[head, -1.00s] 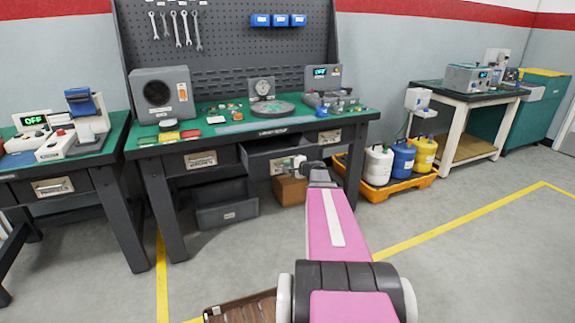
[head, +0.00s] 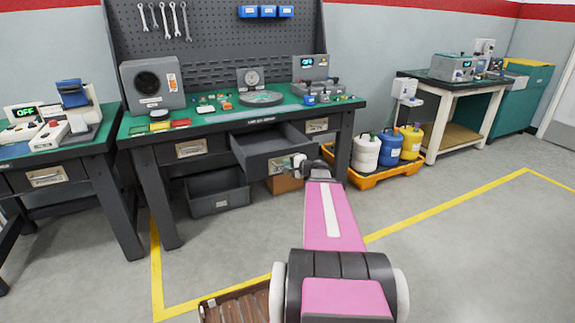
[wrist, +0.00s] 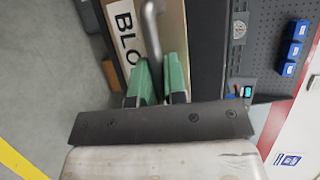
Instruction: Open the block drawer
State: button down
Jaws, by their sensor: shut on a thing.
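The block drawer (head: 262,163) is the middle drawer of the green-topped workbench. It stands well out from the bench front, its inside showing from above. In the wrist view, its label (wrist: 124,28) reads "BLO" before it is cut off. My gripper (wrist: 160,80) has green fingers closed around the bar handle (wrist: 152,22) on the drawer front. In the head view, my gripper (head: 297,163) is at the right part of the drawer front, and my wrist hides part of the handle.
A grey open bin (head: 217,192) is under the bench, with a brown box (head: 285,184) beside it. An orange tray (head: 372,180) with several jugs stands to the right. Closed drawers (head: 190,149) (head: 317,125) flank the block drawer. Open floor lies in front.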

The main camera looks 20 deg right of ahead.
jog(key=c, duration=1.5)
grip_release()
jog(key=shift+o, duration=0.2)
jog(key=v, duration=1)
jog(key=shift+s+d, duration=0.2)
jog(key=shift+s, duration=0.15)
jog(key=shift+r, duration=0.1)
jog(key=s+a+f+n+g+h, duration=0.2)
jog(key=s+a+f+n+g, duration=0.2)
jog(key=a, duration=0.5)
jog(key=s+a+f+n+g+h, duration=0.2)
jog(key=s+a+f+n+g, duration=0.2)
jog(key=a, duration=0.6)
jog(key=s+a+f+n+g+h, duration=0.2)
jog(key=s+a+f+n+g, duration=0.2)
jog(key=a, duration=0.5)
jog(key=shift+f+n+g+h, duration=0.3)
jog(key=shift+f+n+g, duration=0.2)
jog(key=shift+n+g, duration=0.6)
